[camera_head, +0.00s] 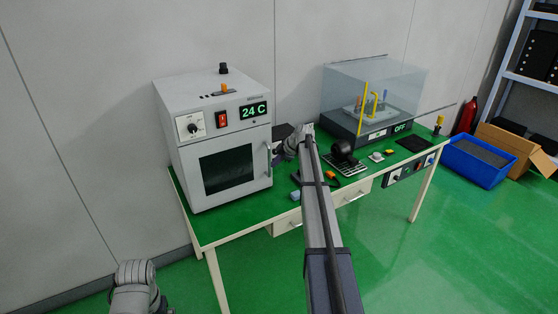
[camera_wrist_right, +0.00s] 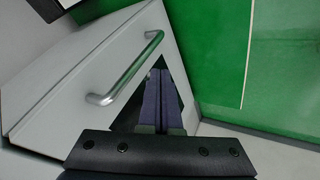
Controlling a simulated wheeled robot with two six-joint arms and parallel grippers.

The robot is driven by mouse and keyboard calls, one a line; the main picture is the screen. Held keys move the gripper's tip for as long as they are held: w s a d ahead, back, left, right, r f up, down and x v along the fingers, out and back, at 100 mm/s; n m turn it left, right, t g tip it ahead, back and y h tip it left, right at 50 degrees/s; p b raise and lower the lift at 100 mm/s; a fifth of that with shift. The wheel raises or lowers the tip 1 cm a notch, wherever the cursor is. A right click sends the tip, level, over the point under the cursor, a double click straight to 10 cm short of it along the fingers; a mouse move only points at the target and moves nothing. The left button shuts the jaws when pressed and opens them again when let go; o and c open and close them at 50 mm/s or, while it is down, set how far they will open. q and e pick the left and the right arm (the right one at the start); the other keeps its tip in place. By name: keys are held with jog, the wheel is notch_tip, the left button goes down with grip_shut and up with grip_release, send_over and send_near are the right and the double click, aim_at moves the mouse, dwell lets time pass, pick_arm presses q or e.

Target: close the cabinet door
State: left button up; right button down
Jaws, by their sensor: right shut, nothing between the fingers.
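The cabinet (camera_head: 222,102) is a light grey box on the green table, with a red switch, a dial and a display reading 24 C. Its door (camera_head: 239,198) has a dark window and looks flush or nearly flush with the front; a small gap cannot be ruled out. The metal handle (camera_wrist_right: 127,70) is on the door, and shows at the door's right side in the head view (camera_head: 268,158). My right gripper (camera_head: 277,156) is beside the handle; in the wrist view (camera_wrist_right: 158,78) its fingers are shut and empty, over the dark window. Contact is unclear.
A clear-covered device (camera_head: 366,98) stands at the table's right. A scale (camera_head: 345,164) and small items lie between it and the cabinet, partly behind my right arm. A blue bin (camera_head: 478,160) and cardboard box (camera_head: 511,146) sit on the floor at right.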

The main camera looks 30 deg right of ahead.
pick_arm(q)
notch_tip(320, 180, up, 8)
jog(key=p, duration=0.8)
jog(key=shift+s+d, duration=0.25)
pick_arm(e)
jog(key=v, duration=1)
jog(key=shift+s+d, duration=0.2)
jog(key=shift+s, duration=0.25)
jog(key=shift+f, duration=0.1)
